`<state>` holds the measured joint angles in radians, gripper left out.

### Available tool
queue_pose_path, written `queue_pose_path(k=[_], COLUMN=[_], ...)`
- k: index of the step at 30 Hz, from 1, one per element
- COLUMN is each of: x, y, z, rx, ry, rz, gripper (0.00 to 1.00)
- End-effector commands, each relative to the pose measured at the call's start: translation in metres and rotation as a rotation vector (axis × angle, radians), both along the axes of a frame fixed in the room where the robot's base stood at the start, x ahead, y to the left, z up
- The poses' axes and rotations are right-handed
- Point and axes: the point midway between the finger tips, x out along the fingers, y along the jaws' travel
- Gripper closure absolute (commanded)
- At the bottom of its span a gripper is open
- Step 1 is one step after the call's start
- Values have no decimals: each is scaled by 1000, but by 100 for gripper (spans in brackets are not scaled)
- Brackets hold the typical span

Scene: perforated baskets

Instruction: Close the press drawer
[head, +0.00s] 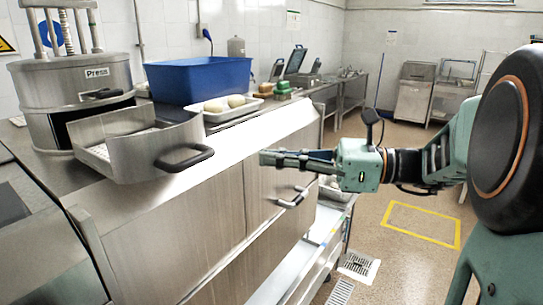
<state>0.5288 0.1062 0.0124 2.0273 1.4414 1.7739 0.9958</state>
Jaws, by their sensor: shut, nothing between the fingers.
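The press (100,78) is a round steel drum labelled "Press" at the upper left. Its drawer (152,152) is a steel box with a perforated bottom, pulled out toward the front over the counter. A dark curved handle (185,158) is on the drawer's front face. My gripper (264,158) is to the right of the handle, pointing left, with its fingers together and empty. A gap shows between the fingertips and the handle in the picture; the depth between them is hard to tell.
A blue bin (200,80) and a white tray (226,112) with pale round pieces stand behind the drawer. A cabinet handle (293,198) juts out below my gripper. The floor (400,195) to the right is open.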

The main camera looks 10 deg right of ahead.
Motion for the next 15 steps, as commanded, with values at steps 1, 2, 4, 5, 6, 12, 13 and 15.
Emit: queue_pose_path(k=[1,2,4,5,6,12,13,15], x=[2,3,8,10,12,22,23,25], y=[12,19,34,40,48,82,86,93], z=[1,1,1,1,1,1,1,0], rx=[0,0,0,-1,1,-1,-1,-2], ry=[1,1,1,1,2,1,1,1], rz=[6,6,7,5,5,4,3,3], gripper=[100,100,100,100,100,100,100,100])
